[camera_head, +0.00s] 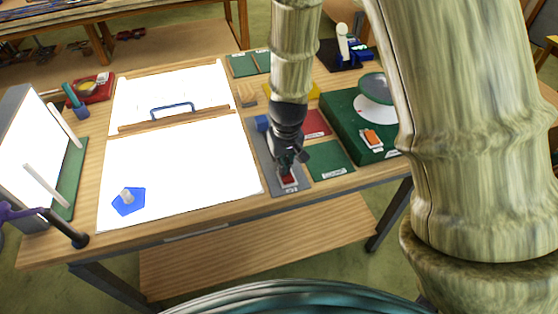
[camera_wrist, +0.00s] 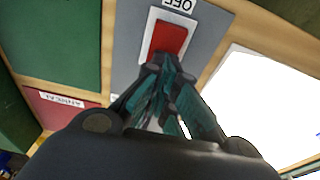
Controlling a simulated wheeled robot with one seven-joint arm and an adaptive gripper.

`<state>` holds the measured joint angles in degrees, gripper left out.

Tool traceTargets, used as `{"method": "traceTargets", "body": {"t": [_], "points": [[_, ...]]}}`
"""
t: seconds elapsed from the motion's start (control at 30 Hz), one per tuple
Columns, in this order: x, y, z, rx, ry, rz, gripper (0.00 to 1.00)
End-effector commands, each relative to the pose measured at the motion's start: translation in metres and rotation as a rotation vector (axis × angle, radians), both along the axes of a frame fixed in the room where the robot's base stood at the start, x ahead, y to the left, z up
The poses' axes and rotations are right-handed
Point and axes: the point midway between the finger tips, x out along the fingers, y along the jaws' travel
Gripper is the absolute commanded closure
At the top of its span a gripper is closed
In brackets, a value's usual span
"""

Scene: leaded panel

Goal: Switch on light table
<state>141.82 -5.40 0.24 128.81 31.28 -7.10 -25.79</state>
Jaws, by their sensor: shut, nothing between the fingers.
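The light table (camera_head: 170,165) is a bright white panel set in the wooden bench, glowing white in the head view; its edge also shows in the wrist view (camera_wrist: 270,105). A red rocker switch (camera_wrist: 170,38) in a white frame sits on a grey plate (camera_wrist: 122,40), with an "OFF" label beside it. In the head view the switch (camera_head: 288,180) is partly covered by my gripper. My gripper (camera_head: 296,160) points down over the switch, fingers shut and empty. In the wrist view the fingertips (camera_wrist: 160,62) are at the switch's near edge; I cannot tell if they touch it.
A blue pentagon piece (camera_head: 128,202) with a light knob lies on the light table. Right of the switch are a green mat (camera_head: 328,160) and a green box (camera_head: 350,125) with an orange switch. A lit upright panel (camera_head: 25,145) stands at left.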

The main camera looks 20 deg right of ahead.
Motion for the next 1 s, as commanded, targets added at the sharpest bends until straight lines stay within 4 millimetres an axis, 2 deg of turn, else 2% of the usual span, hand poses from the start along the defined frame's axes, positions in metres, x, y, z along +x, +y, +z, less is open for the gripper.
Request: {"method": "traceTargets", "body": {"t": [0.53,1.0], "points": [[-0.016,0.0,0.005,0.0,0.004,0.0,1.0],[-0.016,0.0,0.009,0.0,0.002,0.0,1.0]]}}
